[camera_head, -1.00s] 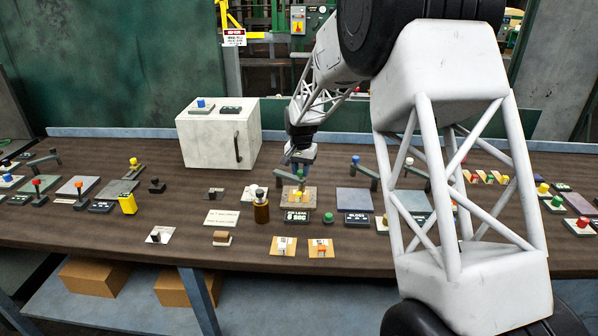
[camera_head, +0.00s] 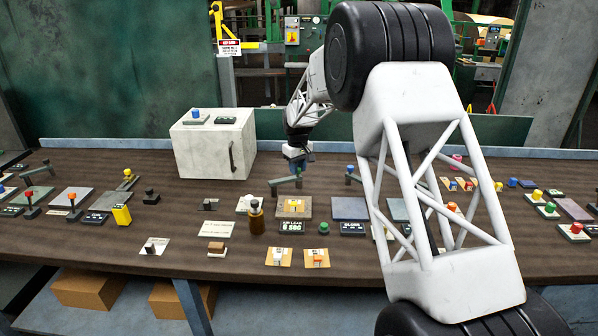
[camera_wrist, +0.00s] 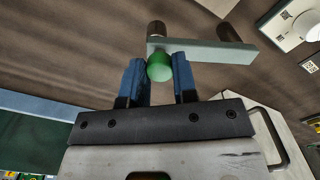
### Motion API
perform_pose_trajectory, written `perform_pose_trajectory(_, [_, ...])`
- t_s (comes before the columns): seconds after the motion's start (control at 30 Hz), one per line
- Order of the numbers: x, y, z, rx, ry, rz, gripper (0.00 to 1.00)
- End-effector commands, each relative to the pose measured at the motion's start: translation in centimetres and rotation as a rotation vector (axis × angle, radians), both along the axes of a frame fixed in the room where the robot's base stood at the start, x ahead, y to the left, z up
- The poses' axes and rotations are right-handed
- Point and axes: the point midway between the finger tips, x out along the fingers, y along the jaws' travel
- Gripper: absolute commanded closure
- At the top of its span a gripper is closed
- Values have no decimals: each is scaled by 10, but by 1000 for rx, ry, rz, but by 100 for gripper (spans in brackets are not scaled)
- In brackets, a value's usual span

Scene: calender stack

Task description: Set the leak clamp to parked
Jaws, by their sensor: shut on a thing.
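A grey-green lever arm (camera_head: 285,183) on a dark pivot post stands at the back of the bench, behind a tan plate (camera_head: 294,207). I take it for the leak clamp, though no label on it is readable. In the wrist view its bar (camera_wrist: 205,51) carries a round green knob (camera_wrist: 159,68). My gripper (camera_wrist: 159,84) has its blue fingers on both sides of that knob and is shut on it. In the head view my gripper (camera_head: 296,166) is at the lever's right end, and the knob is hidden there.
An air leak display (camera_head: 291,226) stands in front of the plate. A brown bottle (camera_head: 256,217) is at its left. A similar lever with a blue knob (camera_head: 350,168) stands to the right. A white cabinet (camera_head: 215,145) is at the back left. My arm covers part of the right bench.

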Motion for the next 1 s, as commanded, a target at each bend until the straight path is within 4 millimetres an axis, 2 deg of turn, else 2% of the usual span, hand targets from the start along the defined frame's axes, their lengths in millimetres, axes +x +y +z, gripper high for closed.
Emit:
perform_pose_trajectory(0.4, [23, 14, 0, 0, -1, 286, 100])
perform_pose_trajectory(1.0, [28, 19, 1, 0, -4, 349, 100])
